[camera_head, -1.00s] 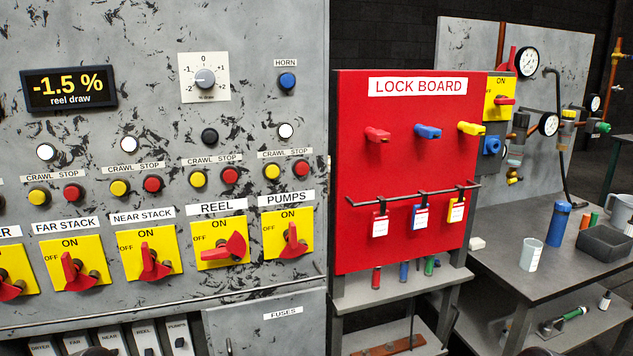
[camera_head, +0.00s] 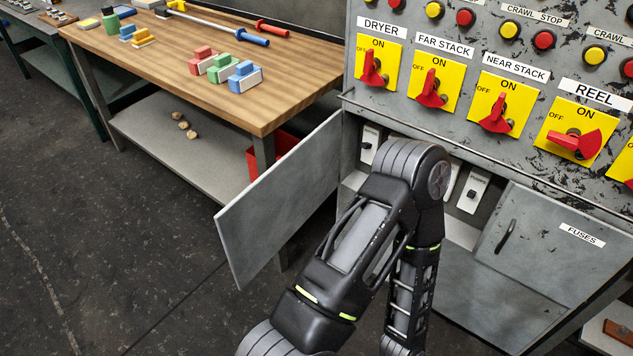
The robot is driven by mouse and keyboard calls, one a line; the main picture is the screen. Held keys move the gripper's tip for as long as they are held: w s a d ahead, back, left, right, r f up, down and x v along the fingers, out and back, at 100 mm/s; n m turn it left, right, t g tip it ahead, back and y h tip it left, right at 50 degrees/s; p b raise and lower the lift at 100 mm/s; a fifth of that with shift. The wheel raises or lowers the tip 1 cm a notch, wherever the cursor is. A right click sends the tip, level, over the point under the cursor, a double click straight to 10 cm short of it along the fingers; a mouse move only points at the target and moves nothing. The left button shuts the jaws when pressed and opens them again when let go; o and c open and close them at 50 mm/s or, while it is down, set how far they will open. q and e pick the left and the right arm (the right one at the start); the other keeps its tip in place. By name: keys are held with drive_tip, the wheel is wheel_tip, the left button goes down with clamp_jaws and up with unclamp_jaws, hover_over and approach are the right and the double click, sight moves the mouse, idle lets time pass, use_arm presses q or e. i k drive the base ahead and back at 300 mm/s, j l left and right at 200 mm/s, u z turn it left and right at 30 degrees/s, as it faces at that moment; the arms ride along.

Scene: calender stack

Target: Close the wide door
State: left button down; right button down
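The wide door (camera_head: 285,200) is a plain grey panel. It stands open, swung out to the left from the lower part of the grey cabinet. The open compartment behind it shows white switches (camera_head: 473,191), partly hidden by one of my arms. That arm rises from the bottom middle, bends at an elbow before the compartment and runs back down out of the picture. Neither gripper is in view. A smaller door labelled FUSES (camera_head: 545,245), with a dark handle (camera_head: 506,236), appears shut to the right of the opening.
A wooden workbench (camera_head: 190,70) with coloured blocks stands left of the cabinet, its near corner close behind the open door. A red bin (camera_head: 270,150) sits under it. Red rotary switches (camera_head: 431,89) stick out above the compartment. Dark floor (camera_head: 110,230) at left is clear.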

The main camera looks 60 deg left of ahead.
sight(252, 227)
drive_tip(key=k+j, duration=0.15)
drive_tip(key=j, duration=0.25)
drive_tip(key=k+j, duration=0.2)
drive_tip(key=j, duration=0.2)
drive_tip(key=k+j, duration=0.15)
drive_tip(key=j, duration=0.25)
drive_tip(key=k+j, duration=0.2)
drive_tip(key=j, duration=0.2)
drive_tip(key=k+j, duration=0.15)
drive_tip(key=j, duration=0.2)
drive_tip(key=k+j+u, duration=0.1)
drive_tip(key=j, duration=0.3)
drive_tip(key=i+j, duration=0.1)
drive_tip(key=j, duration=0.4)
drive_tip(key=i+j, duration=0.1)
drive_tip(key=j, duration=0.4)
drive_tip(key=k, duration=0.45)
drive_tip(key=k+u, duration=0.3)
drive_tip(key=u, duration=1.45)
drive_tip(key=k+l, duration=0.1)
drive_tip(key=l, duration=0.35)
drive_tip(key=k+l, duration=0.1)
drive_tip(key=l, duration=0.4)
